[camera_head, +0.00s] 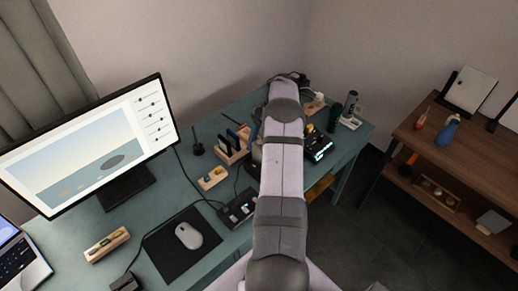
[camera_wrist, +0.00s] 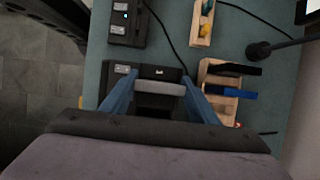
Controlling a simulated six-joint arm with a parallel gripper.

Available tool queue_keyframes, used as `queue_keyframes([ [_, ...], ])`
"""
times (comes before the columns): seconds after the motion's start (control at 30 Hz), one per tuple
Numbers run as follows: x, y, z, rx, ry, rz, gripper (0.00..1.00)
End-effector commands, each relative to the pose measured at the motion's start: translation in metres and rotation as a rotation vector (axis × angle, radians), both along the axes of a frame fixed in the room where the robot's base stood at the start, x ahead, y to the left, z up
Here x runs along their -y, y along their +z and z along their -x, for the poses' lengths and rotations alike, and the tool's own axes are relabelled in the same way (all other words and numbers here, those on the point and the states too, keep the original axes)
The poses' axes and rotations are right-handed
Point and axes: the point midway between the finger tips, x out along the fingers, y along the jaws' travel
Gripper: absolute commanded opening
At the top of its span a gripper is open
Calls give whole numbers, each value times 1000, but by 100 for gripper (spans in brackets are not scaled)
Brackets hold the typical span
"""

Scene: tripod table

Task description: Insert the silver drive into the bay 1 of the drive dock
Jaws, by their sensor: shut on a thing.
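In the wrist view, my gripper (camera_wrist: 159,82) has its two blue fingers shut on the silver drive (camera_wrist: 160,88), a light grey bar spanning between them. The drive is over a dark box with small white labels (camera_wrist: 122,69), which looks like the drive dock. Whether the drive is above the box or partly in a bay cannot be told. The bay openings are mostly hidden by the drive and fingers. In the head view my arm hides the gripper and drive.
A wooden rack (camera_wrist: 217,107) with upright black and blue pieces stands close to the right finger. Another black box with a blue light (camera_wrist: 128,22), a wooden tray (camera_wrist: 202,22) and a dark cable lie beyond. The monitor (camera_head: 100,140) and mouse (camera_head: 189,235) are farther left.

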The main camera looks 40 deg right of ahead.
Motion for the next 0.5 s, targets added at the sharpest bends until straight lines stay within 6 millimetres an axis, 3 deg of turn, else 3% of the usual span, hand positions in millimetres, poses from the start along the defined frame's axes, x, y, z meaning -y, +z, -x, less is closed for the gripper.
queue_keyframes([
  [0.5,0,-12,0,1,0,0,28],
])
